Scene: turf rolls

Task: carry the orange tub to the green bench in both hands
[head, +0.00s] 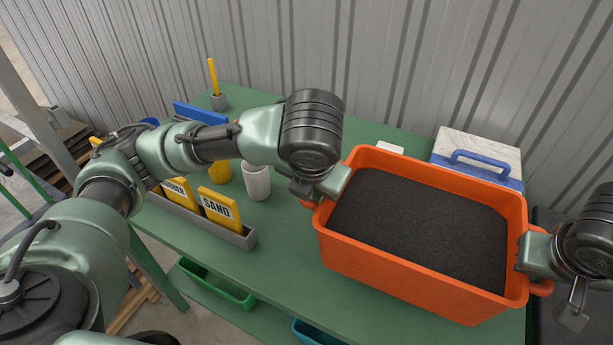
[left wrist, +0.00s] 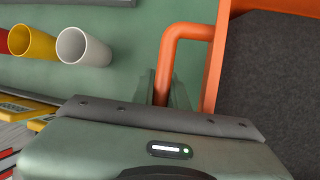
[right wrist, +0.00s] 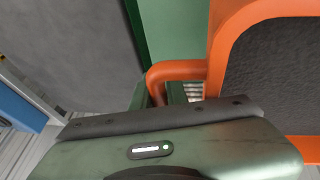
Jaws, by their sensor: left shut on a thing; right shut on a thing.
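The orange tub (head: 400,271) is full of dark, soil-like material and is over the right part of the green bench (head: 270,265). I cannot tell whether its base touches the bench top. My left gripper (head: 318,196) is shut on the tub's left handle, an orange loop that shows in the left wrist view (left wrist: 183,32). My right gripper (head: 538,284) is shut on the tub's right handle, which also shows in the right wrist view (right wrist: 170,70). The fingertips are partly hidden behind the gripper bodies in both wrist views.
A grey rack (head: 236,236) with yellow cards, one reading SAND (head: 219,209), stands left of the tub. A white cup (head: 257,182) and a yellow cup (head: 219,173) are near it. A blue-and-white box (head: 475,155) is behind the tub, close to the corrugated wall (head: 400,60).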

